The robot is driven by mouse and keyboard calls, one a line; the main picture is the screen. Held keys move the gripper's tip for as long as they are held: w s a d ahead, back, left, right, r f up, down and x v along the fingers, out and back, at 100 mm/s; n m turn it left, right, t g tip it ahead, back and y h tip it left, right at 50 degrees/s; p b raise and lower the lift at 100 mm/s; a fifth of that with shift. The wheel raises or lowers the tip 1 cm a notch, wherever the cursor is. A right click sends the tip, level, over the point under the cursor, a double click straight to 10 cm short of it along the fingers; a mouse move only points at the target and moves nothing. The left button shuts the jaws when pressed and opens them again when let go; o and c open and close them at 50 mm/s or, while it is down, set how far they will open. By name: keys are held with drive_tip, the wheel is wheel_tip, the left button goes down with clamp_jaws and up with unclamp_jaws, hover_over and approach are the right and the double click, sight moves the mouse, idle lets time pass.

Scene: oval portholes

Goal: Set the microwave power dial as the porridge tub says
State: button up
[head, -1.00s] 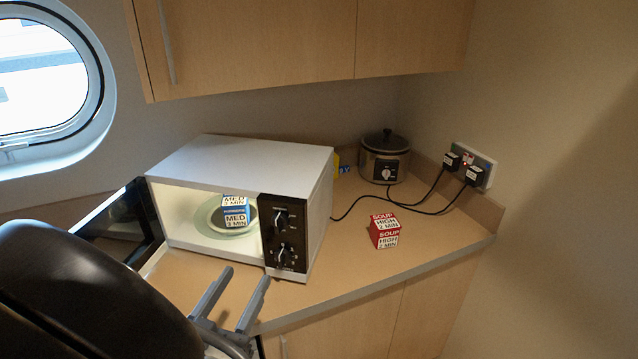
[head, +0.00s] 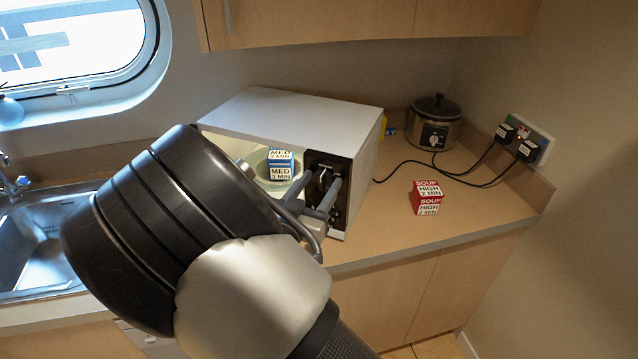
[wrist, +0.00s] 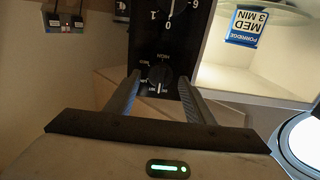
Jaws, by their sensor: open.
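The porridge tub (head: 281,172) is blue and white and stands inside the open microwave (head: 310,108). Its label in the wrist view (wrist: 246,26) reads PORRIDGE, MED, 3 MIN, upside down. The black power dial (wrist: 160,75), ringed by small words, is on the microwave's dark control panel; a light mark shows at its lower edge in the wrist view, and I cannot read the setting surely. My gripper (wrist: 159,76) is open, one finger at each side of this dial in the picture. Contact cannot be told. In the head view my gripper (head: 321,180) partly hides the panel.
A second dial with numbers (wrist: 172,6) is on the same panel. A red soup tub (head: 427,198) reads HIGH, 2 MIN. A slow cooker (head: 435,125) stands behind it, and black cables run to wall plugs (head: 517,143). A sink (head: 45,245) is at left.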

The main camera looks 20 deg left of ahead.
drive_tip(key=shift+c, duration=0.5)
drive_tip(key=c, duration=0.9)
